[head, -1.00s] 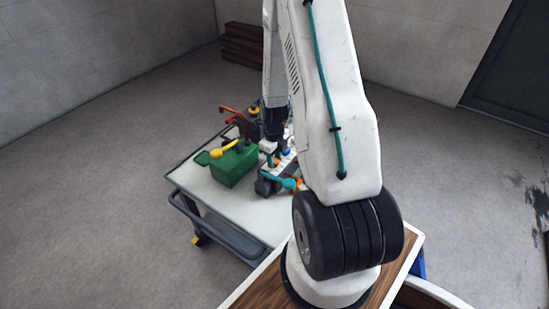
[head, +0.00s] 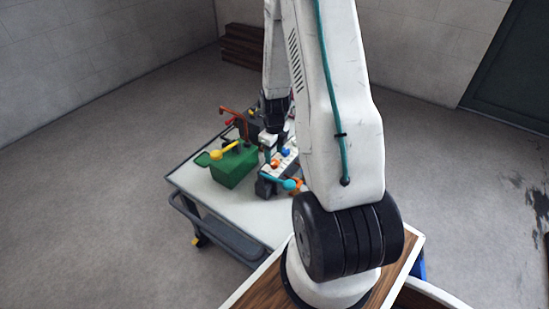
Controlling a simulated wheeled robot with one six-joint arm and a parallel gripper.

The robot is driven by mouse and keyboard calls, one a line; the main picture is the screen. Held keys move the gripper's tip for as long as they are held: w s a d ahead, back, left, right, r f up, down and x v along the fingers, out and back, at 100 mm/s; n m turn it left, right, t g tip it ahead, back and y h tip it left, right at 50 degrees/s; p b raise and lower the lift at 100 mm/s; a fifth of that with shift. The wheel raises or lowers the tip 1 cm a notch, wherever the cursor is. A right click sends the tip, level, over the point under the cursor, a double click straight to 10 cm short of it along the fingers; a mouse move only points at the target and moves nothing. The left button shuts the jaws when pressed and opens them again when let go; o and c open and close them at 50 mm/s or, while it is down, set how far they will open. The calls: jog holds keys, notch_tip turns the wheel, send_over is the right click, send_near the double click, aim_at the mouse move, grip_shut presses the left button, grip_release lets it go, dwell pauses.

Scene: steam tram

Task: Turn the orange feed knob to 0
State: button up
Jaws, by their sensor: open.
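A small orange knob (head: 275,163) shows on the white panel (head: 286,164) on the cart. A second orange part (head: 297,184) shows at the panel's near right, partly behind my arm. I cannot tell from this view which is the feed knob or where a 0 mark lies. My gripper (head: 267,143) is open, pointing down above the panel's left side, just beyond the first orange knob in the picture. The fingertips are small, and I cannot tell whether they touch anything.
A blue knob (head: 286,151) sits beside the gripper. A teal-handled lever (head: 280,181) is at the panel's near end. A green box (head: 234,167) with a yellow-ended lever (head: 217,154) stands left. A red lever (head: 232,112) rises behind. The cart top (head: 225,203) is bare at front.

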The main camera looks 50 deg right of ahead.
aim_at(274, 162)
notch_tip(274, 162, up, 4)
jog(key=shift+r, duration=0.1)
dwell(0.6)
jog(key=shift+s+a+n, duration=0.15)
jog(key=shift+s+n, duration=0.05)
jog(key=shift+n, duration=0.6)
jog(key=s+a+r+n, duration=0.6)
jog(key=a+r+n, duration=0.2)
jog(key=r+n, duration=0.2)
jog(key=s+a+r+n+t, duration=0.1)
jog(key=s+a+r+n, duration=0.5)
jog(key=a+r+n, duration=0.3)
jog(key=s+a+r+n, duration=0.7)
jog(key=a+r+n, duration=0.2)
jog(key=r+n, duration=0.3)
jog(key=shift+n, duration=1)
